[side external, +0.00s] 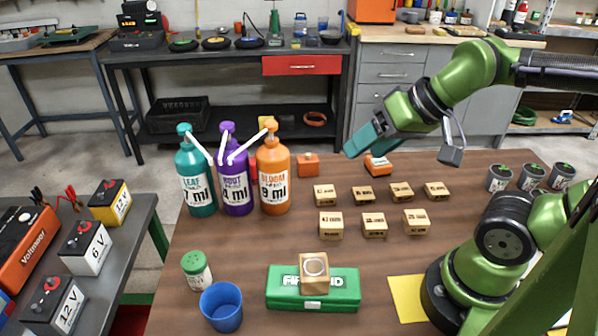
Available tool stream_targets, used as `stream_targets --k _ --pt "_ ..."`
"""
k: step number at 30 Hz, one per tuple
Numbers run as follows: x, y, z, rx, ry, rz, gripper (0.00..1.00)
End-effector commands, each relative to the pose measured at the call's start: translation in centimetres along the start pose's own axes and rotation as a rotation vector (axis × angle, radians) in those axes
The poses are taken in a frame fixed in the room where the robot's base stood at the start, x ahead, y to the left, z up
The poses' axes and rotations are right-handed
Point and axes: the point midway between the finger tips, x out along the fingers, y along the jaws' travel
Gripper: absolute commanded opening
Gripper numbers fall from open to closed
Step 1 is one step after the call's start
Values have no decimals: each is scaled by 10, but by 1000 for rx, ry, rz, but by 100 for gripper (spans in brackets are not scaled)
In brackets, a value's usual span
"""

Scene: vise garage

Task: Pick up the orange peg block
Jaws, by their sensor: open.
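Two small orange blocks sit at the far side of the brown table. One orange block (308,165) has a small greenish spot on top and stands right of the orange pump bottle. The other orange block (378,166) has a pale label on its front and a small mark on top. I cannot tell which is the peg block. My gripper (352,148), with teal fingers, is open and empty in the air, tilted down to the left. In the picture it lies between the two blocks, a little above them. Its height over the table is unclear.
Several labelled wooden blocks (374,225) stand in two rows nearer the camera. Teal, purple and orange pump bottles (236,185) stand at left. A green box (285,289) carries a wooden block. A blue cup (221,307) is front left; grey cups (531,177) are at right.

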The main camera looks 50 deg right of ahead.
Motion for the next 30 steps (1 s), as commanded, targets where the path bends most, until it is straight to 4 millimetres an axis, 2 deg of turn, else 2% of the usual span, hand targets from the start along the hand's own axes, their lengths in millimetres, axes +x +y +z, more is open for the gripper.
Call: stream_targets --k 12,18,26,30 --pt "0 0 0 1 -1 0 61" --pt "0 0 0 1 -1 0 89" --pt "0 0 0 3 -2 1 89" --pt "13 6 0 23 -53 28 89"
